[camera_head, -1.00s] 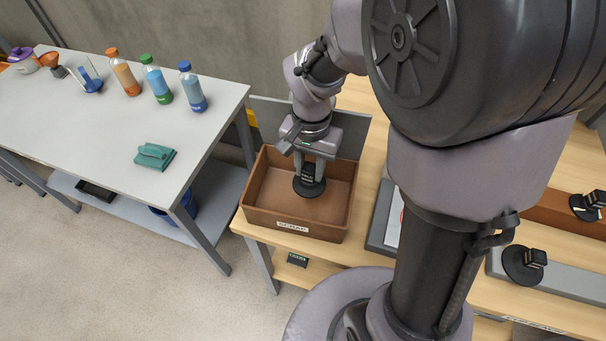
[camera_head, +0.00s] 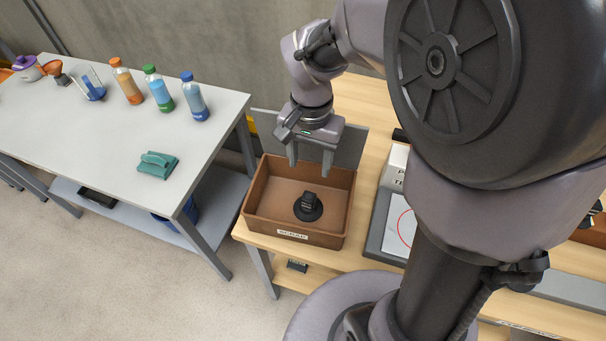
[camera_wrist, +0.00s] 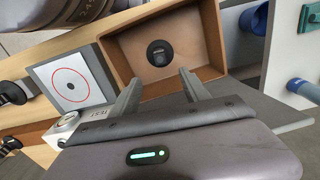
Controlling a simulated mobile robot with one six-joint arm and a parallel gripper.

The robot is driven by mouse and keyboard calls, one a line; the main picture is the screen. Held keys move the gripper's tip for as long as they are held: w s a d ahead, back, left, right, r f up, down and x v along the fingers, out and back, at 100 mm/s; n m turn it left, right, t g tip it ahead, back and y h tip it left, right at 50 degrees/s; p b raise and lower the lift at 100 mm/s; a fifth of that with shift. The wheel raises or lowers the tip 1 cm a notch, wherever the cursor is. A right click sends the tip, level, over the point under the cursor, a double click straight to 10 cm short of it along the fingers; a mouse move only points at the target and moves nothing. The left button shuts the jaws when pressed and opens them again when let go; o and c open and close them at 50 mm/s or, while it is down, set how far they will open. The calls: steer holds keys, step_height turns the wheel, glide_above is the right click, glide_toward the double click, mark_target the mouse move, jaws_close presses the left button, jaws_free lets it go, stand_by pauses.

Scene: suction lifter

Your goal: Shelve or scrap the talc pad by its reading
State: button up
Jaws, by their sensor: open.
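A black round suction pad with a block handle (camera_head: 308,206) lies upright on the floor of the brown scrap box (camera_head: 262,222), whose label reads SCRAP. The pad also shows in the wrist view (camera_wrist: 158,54) inside the box (camera_wrist: 212,38). My gripper (camera_head: 311,168) hangs above the back of the box, open and empty, clear of the pad. In the wrist view its two fingers (camera_wrist: 160,88) are spread apart. A test plate with a red circle (camera_head: 400,228) stands right of the box, partly hidden by my arm; it shows whole in the wrist view (camera_wrist: 92,72).
A grey-white table (camera_head: 95,140) on the left holds several bottles (camera_head: 161,88), a funnel, a beaker and a teal cloth-like item (camera_head: 157,165). A brown box (camera_head: 592,232) at the far right is mostly hidden behind my arm. A gap separates the two tables.

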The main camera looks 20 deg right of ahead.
step_height(320, 180, up, 11)
steer(key=p, duration=0.3)
